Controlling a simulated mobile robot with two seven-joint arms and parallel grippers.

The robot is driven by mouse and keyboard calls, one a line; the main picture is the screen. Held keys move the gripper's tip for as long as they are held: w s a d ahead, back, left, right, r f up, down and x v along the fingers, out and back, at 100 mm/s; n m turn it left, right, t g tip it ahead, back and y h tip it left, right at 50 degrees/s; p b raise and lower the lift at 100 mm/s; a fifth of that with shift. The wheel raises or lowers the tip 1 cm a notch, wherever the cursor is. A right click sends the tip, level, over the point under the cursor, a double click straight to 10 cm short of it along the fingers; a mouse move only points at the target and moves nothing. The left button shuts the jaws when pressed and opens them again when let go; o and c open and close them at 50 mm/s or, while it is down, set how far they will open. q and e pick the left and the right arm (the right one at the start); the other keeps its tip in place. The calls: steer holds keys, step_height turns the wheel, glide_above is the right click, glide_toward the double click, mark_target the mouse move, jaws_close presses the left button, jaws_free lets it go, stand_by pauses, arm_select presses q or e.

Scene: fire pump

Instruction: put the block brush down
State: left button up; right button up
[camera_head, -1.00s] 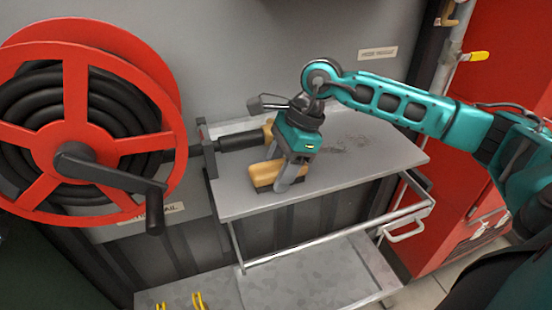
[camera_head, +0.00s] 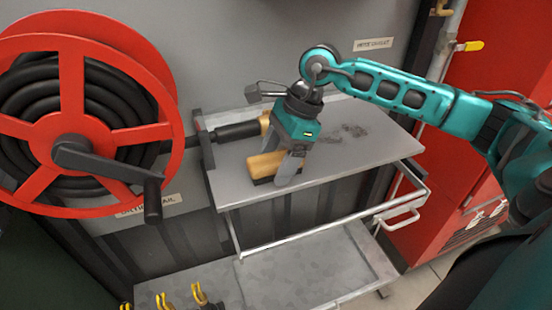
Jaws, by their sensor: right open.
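The block brush (camera_head: 262,166) has a tan wooden body and dark bristles below. It rests on the grey top shelf of the metal cart, near its front left part. My right gripper (camera_head: 284,173) points down at the brush's right end, its grey fingers open around or right beside that end; I cannot tell whether they touch it. The fingers hide part of the brush. My left gripper does not show.
A red hose reel (camera_head: 75,130) with a black crank stands at the left. A black nozzle (camera_head: 238,131) lies on the shelf behind the brush. The cart top (camera_head: 345,160) is clear to the right, with dark smudges. Yellow-tipped items (camera_head: 199,294) show at the bottom.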

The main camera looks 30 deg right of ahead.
steer(key=v, duration=1.1)
steer(key=shift+r, duration=0.2)
steer(key=shift+s+d, duration=0.1)
